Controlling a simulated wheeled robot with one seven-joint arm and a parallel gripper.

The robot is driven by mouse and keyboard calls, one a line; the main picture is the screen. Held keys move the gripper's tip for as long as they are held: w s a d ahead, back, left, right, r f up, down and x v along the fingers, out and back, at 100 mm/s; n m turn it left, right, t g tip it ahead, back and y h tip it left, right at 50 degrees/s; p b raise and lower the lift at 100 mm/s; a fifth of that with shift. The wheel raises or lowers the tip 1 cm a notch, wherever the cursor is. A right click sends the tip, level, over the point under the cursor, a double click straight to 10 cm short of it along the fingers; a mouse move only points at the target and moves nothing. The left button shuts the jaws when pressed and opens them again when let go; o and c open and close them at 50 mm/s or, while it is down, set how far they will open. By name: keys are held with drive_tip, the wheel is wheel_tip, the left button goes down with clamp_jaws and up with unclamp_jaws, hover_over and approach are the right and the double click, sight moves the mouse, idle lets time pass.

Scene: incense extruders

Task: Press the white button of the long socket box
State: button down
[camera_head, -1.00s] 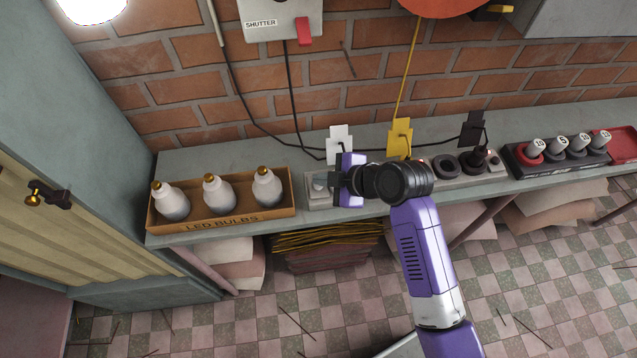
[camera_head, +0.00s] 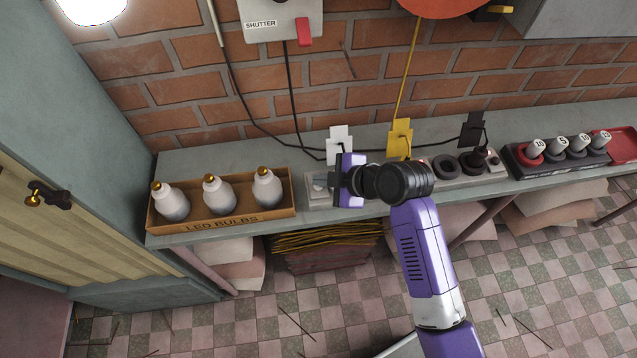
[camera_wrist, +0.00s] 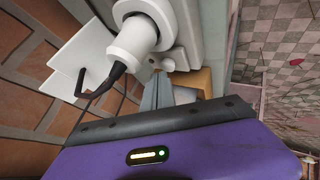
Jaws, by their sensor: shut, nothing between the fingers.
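The long socket box (camera_head: 320,201) lies along the shelf; its left end shows beside my gripper, and my arm covers much of its middle. In the wrist view its pale top (camera_wrist: 205,35) runs up the picture, with a white plug (camera_wrist: 135,45) in it. My gripper (camera_head: 320,182) is over the box's left end, its fingers pointing left. In the wrist view the fingers (camera_wrist: 163,88) are together and empty, near that end. Small pale round parts (camera_wrist: 167,64) show just beyond the fingertips; I cannot tell for sure which is the white button, or whether the fingers touch it.
A cardboard box of LED bulbs (camera_head: 225,218) stands close to the left. White (camera_head: 339,143), yellow (camera_head: 400,139) and black (camera_head: 472,129) tags with cords stand behind my arm. A dark tray (camera_head: 560,167) of numbered cylinders is at the right. The brick wall rises behind.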

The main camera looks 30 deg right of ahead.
sight(322, 188)
drive_tip(key=shift+f, duration=0.15)
idle(0.5)
drive_tip(key=shift+f+b, duration=0.3)
drive_tip(key=shift+b, duration=0.05)
drive_tip(key=shift+r+p, duration=0.4)
drive_tip(key=shift+r, duration=0.05)
idle(0.3)
wheel_tip(322, 188, up, 6)
drive_tip(key=p, duration=0.5)
idle(0.6)
